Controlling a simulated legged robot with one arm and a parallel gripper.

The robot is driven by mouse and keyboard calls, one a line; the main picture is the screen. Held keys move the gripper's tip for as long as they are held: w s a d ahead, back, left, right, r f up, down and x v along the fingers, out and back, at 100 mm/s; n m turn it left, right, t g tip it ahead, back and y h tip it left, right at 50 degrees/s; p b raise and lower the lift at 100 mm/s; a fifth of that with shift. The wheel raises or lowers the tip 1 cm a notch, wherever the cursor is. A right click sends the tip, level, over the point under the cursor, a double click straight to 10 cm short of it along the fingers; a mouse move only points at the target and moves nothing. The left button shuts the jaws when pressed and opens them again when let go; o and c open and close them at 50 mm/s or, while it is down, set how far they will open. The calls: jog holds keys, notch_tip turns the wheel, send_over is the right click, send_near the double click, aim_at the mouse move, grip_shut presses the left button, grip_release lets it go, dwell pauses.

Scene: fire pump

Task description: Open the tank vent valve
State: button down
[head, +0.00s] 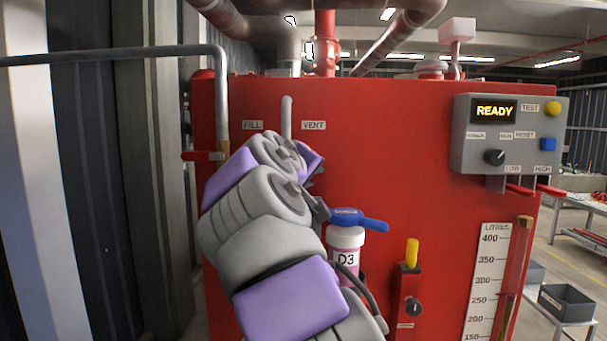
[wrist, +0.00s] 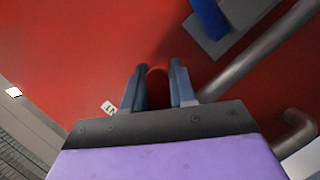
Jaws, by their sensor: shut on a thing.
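The VENT label (head: 313,125) is on the red tank (head: 400,150), beside a short grey pipe (head: 287,115). The vent valve's body is hidden behind my arm in the head view. In the wrist view, my gripper (wrist: 157,70) points at the red tank face, with its two fingers on either side of a small dark red piece (wrist: 157,82). The gripper is shut on this piece, which looks like a red valve handle. Most of it is hidden between the fingers. My fingertips are not visible in the head view.
A red lever (head: 203,156) sits on the left pipe near the FILL label (head: 252,125). A grey control panel (head: 507,133) reads READY. A grey pipe (wrist: 258,52) runs beside my fingers.

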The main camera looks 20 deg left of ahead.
jog(key=shift+a+f+m+g+y, duration=0.3)
jog(key=shift+f+m, duration=0.4)
jog(key=c, duration=1.3)
grip_release()
jog(key=shift+o, duration=1.4)
jog(key=shift+w, duration=0.3)
jog(key=shift+s+r, duration=0.1)
jog(key=shift+r, duration=0.05)
jog(key=shift+r, duration=0.15)
